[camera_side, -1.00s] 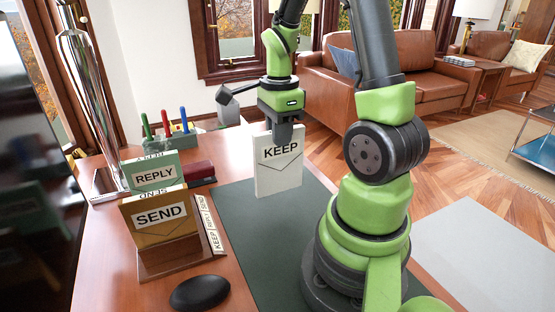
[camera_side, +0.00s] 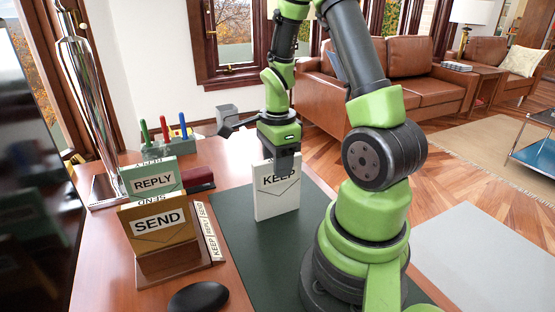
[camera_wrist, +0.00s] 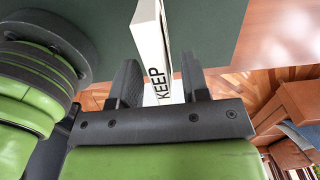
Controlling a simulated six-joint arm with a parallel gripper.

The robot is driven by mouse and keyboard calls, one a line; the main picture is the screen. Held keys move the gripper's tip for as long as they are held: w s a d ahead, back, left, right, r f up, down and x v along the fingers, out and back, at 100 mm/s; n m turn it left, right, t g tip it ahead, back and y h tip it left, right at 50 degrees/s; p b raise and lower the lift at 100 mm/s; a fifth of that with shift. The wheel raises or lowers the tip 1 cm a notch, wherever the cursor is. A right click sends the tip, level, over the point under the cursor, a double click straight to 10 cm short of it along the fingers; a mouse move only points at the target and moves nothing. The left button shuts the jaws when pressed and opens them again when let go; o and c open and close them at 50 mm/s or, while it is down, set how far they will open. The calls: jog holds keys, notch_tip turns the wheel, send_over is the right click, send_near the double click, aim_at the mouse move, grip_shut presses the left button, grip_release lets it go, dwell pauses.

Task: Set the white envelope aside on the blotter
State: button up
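The white envelope (camera_side: 277,202), thick and marked KEEP, stands upright with its lower edge apparently on the dark green blotter (camera_side: 240,240). My gripper (camera_side: 285,168) is right above it, with its fingers around the top edge, and the near finger covers part of the word KEEP. In the wrist view the envelope (camera_wrist: 151,40) stands between the two fingers of my gripper (camera_wrist: 160,82). A gap shows between the envelope and the right finger, so the gripper looks open.
A wooden letter rack (camera_side: 172,266) on the left holds a brown SEND envelope (camera_side: 160,222) and a green REPLY envelope (camera_side: 153,180). A black oval object (camera_side: 198,296) lies in front. A pen holder (camera_side: 173,145) stands behind. The blotter left of the envelope is clear.

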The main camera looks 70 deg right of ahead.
jog(key=shift+r, duration=0.1)
notch_tip(320, 180, up, 12)
jog(key=s+a+r+n+t+y, duration=0.1)
jog(key=s+a+r+n+t, duration=0.1)
jog(key=a+n, duration=0.6)
jog(key=s+a+r+n+t+y, duration=0.1)
jog(key=s+a+r+n+t, duration=0.1)
jog(key=a+r+n+t, duration=0.3)
jog(key=a+n, duration=0.4)
jog(key=n, duration=0.6)
